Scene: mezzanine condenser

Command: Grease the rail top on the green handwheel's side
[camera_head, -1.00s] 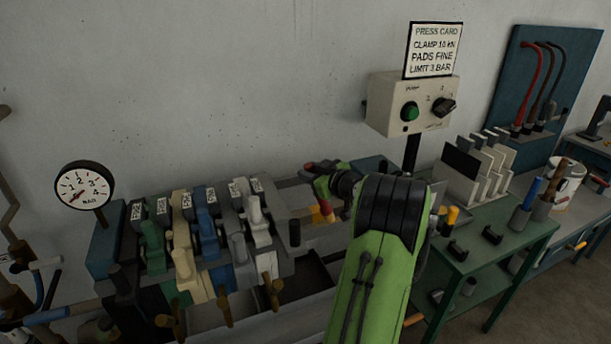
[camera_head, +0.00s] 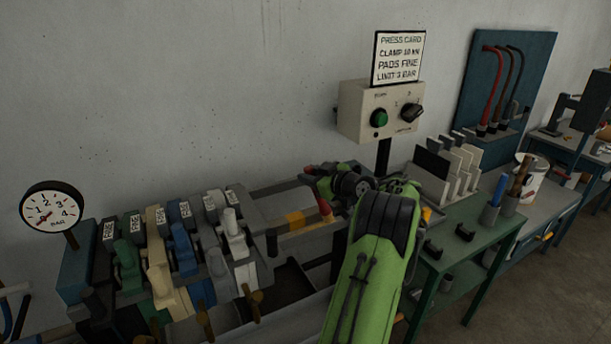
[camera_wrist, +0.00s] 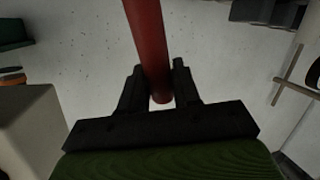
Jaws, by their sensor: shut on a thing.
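My gripper (camera_head: 322,184) is at the end of my green arm, over the right part of the press bed. It is shut on a red rod-shaped handle (camera_head: 325,207), which also shows between the jaws in the wrist view (camera_wrist: 148,45). The tool's working end cannot be made out. A grey rail (camera_head: 288,186) runs along the back of the bed, and a front bar (camera_head: 318,227) carries an orange band (camera_head: 296,219) left of the handle. I cannot tell whether the tool touches either. No green handwheel can be made out for certain; my arm hides part of the bed's right end.
A row of coloured plates (camera_head: 160,255) stands at left by a gauge (camera_head: 52,207). A control box (camera_head: 379,110) with a sign (camera_head: 399,58) stands behind. A green table (camera_head: 470,236) holding a rack and cups is at right. Floor is open at lower right.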

